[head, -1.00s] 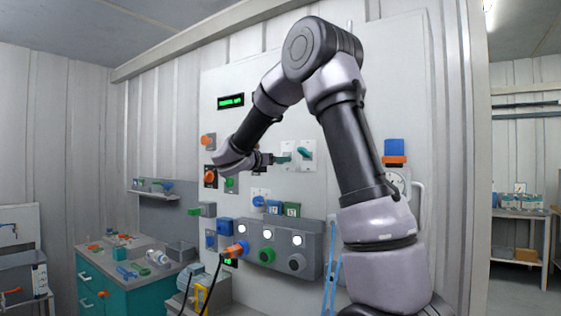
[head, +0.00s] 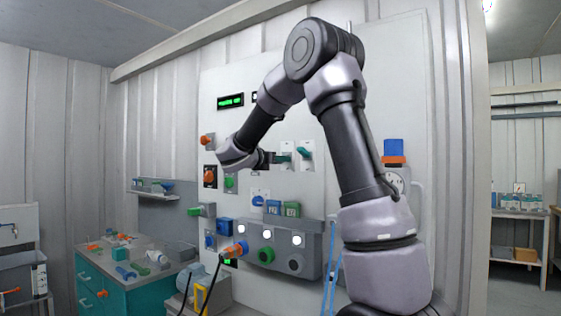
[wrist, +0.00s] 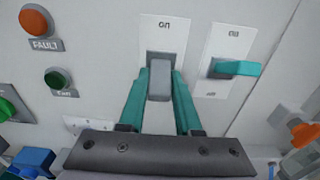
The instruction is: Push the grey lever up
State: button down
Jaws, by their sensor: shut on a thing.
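The grey lever (wrist: 159,78) stands out from a white switch plate (wrist: 166,36) marked "on" at its top, in the middle of the wrist view. My gripper (wrist: 160,82) has its two teal fingers on either side of the lever, shut on it. In the head view my gripper (head: 282,158) is at the wall panel, at the left one of two white switch plates. The grey lever cannot be made out there. Whether the lever tilts up or down is hard to tell.
A second switch with a teal lever (wrist: 235,68) is close on the right. An orange fault lamp (wrist: 36,22) and a green button (wrist: 58,79) are on the left. Below on the panel is a grey box (head: 268,251) with several buttons. A teal cabinet (head: 118,290) stands at lower left.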

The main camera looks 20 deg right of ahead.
jog(key=r+g+y, duration=0.1)
jog(key=g+y, duration=0.1)
jog(key=y, duration=0.1)
jog(key=shift+r+y, duration=0.3)
jog(key=shift+r, duration=0.05)
jog(key=g+y, duration=0.1)
jog(key=r+g+y, duration=0.1)
jog(key=g+y, duration=0.1)
jog(key=y, duration=0.1)
jog(key=shift+w+d+r, duration=0.2)
jog(key=shift+r, duration=0.15)
jog(key=shift+y, duration=0.3)
jog(key=c, duration=0.6)
grip_release()
jog(key=v, duration=1)
jog(key=shift+a+r, duration=0.25)
jog(key=shift+r, duration=0.1)
